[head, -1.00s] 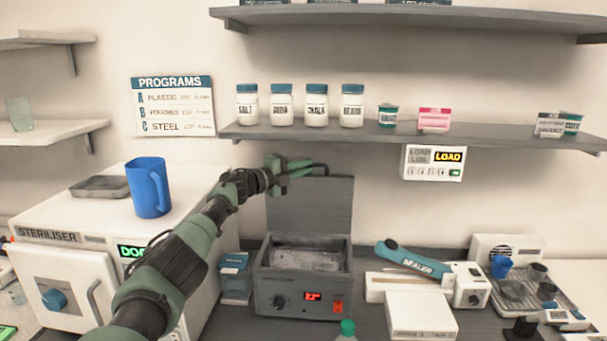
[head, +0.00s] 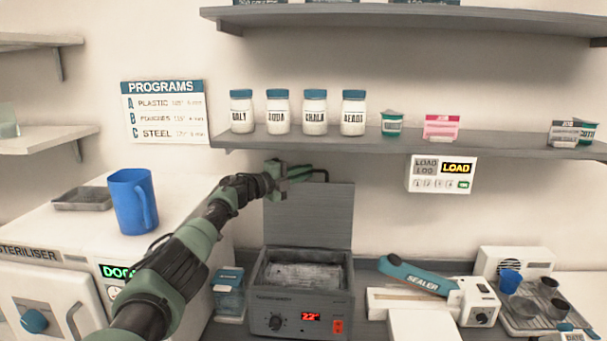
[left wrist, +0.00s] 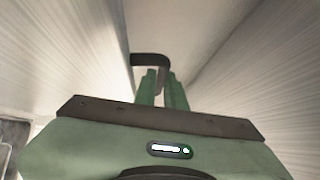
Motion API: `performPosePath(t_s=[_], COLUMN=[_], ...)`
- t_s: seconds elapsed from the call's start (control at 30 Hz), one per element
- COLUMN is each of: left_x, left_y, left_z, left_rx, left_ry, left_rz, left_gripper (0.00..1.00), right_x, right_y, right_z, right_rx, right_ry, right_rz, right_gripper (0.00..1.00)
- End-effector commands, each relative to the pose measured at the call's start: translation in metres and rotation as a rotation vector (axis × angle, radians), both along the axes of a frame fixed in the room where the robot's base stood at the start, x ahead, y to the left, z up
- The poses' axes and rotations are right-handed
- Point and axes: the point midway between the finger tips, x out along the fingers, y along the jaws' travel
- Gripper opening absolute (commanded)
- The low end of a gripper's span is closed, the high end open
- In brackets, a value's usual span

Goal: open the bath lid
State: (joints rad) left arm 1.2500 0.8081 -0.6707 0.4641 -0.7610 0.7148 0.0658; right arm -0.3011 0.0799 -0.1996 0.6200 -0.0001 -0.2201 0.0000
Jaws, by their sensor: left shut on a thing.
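The grey bath (head: 299,300) stands on the counter with a red digital display and a knob on its front. Its grey lid (head: 308,217) stands upright at the back, and the bath's inside shows open below it. My left gripper (head: 300,171) is at the lid's top edge, shut on the dark lid handle (head: 322,173). In the left wrist view the green fingers meet at the dark bent handle (left wrist: 150,60). My right gripper is not in view.
The shelf with jars (head: 314,112) runs just above the lid and my left gripper. The steriliser (head: 60,260) with a blue jug (head: 133,202) stands at left. A sealer (head: 418,277) and white boxes stand right of the bath. A small blue box (head: 229,293) stands left of it.

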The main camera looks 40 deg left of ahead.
Motion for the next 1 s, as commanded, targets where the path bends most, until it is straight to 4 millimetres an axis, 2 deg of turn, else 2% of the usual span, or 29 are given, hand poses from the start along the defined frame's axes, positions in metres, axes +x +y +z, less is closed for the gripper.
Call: performPosePath(t_s=[0.03, 0.07, 0.1, 0.13, 1.0], left_x=[0.0000, 0.0000, 0.0000, -0.0001, -0.0029], left_y=[0.0030, 0.0030, 0.0030, 0.0030, 0.0016], left_z=[0.0212, 0.0212, 0.0214, 0.0214, 0.0127], left_rx=[-0.013, -0.013, -0.013, -0.013, -0.009], left_ry=[-0.035, -0.035, -0.035, -0.035, -0.020], left_rz=[0.009, 0.009, 0.009, 0.009, -0.001], left_gripper=[0.00, 0.16, 0.27, 0.33, 0.33], right_x=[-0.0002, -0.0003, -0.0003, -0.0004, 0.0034], right_y=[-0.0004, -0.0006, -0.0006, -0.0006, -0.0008], right_z=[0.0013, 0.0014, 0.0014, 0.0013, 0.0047], right_rx=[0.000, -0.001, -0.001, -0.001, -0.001], right_ry=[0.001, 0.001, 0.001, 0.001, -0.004], right_rz=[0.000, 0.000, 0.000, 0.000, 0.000], right_gripper=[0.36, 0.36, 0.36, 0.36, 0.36])
